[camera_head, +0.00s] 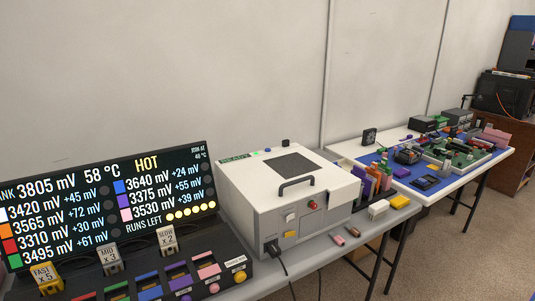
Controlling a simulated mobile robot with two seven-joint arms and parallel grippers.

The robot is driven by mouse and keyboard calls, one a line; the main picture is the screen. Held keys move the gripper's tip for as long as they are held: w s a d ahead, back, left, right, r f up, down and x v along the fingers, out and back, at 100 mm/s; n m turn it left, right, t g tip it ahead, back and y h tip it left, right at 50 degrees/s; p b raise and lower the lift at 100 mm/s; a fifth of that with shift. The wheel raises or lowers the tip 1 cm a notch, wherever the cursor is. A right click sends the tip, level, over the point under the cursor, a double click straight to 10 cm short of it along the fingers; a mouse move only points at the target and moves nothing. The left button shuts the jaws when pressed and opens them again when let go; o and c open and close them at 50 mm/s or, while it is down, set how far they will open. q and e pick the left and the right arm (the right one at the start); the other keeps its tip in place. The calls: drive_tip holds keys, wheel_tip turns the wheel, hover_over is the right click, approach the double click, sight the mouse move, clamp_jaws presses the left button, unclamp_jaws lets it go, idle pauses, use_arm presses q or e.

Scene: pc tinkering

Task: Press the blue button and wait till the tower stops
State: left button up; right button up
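A white box-like unit (285,200) with a black handle (296,188) and a dark grille (289,166) stands on the grey bench. A small blue spot (267,150), possibly the blue button, sits at its back top edge beside a small green display (235,157). A red button (312,205) is on its front. I cannot tell whether this unit is the tower or whether anything is running. Neither of my grippers is in view.
A black panel (108,176) at left reads "HOT", 58 °C. A dark cable (283,262) hangs in front of the unit. Colored blocks stand right of it. A blue-matted table (430,190) holds electronics at right.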

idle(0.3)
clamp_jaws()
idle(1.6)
